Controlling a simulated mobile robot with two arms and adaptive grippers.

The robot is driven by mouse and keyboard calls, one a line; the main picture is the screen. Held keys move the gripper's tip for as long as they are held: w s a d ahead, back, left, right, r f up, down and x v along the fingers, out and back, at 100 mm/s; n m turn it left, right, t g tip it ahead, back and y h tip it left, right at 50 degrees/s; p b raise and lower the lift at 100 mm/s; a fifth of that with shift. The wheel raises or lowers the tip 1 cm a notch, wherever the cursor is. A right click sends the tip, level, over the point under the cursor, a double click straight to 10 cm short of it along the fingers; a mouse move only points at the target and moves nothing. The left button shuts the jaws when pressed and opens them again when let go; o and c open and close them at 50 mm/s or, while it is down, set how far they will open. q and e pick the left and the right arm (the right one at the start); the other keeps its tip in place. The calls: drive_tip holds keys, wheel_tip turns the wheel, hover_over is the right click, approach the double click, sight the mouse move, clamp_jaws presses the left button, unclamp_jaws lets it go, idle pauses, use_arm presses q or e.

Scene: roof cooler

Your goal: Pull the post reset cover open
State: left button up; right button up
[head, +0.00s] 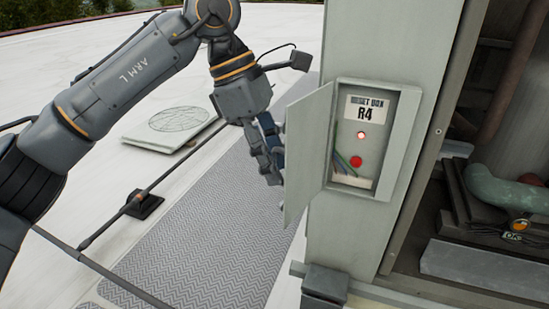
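The reset box (384,117) is set in the grey post (377,43). Its grey cover (308,150) stands swung out on the left side, so the inside shows. Inside are a label reading R4, a glowing red light (361,135), a red button (356,161) and several coloured wires. My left gripper (275,178) hangs with its fingers pointing down, just left of the cover's outer edge. I cannot tell whether it touches the cover, or how far apart its fingers are. My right gripper is not in view.
A grey textured walkway mat (200,235) lies on the pale roof below. A rod on a black foot (143,204) and a square pale hatch (178,125) are at left. Right of the post is an open bay with a green pipe (505,190).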

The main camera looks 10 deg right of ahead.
use_arm(q)
drive_tip(key=shift+r, duration=0.1)
drive_tip(key=shift+w+a+r, duration=0.1)
drive_tip(key=shift+r, duration=0.3)
drive_tip(key=v, duration=1.1)
drive_tip(key=shift+a+f, duration=0.1)
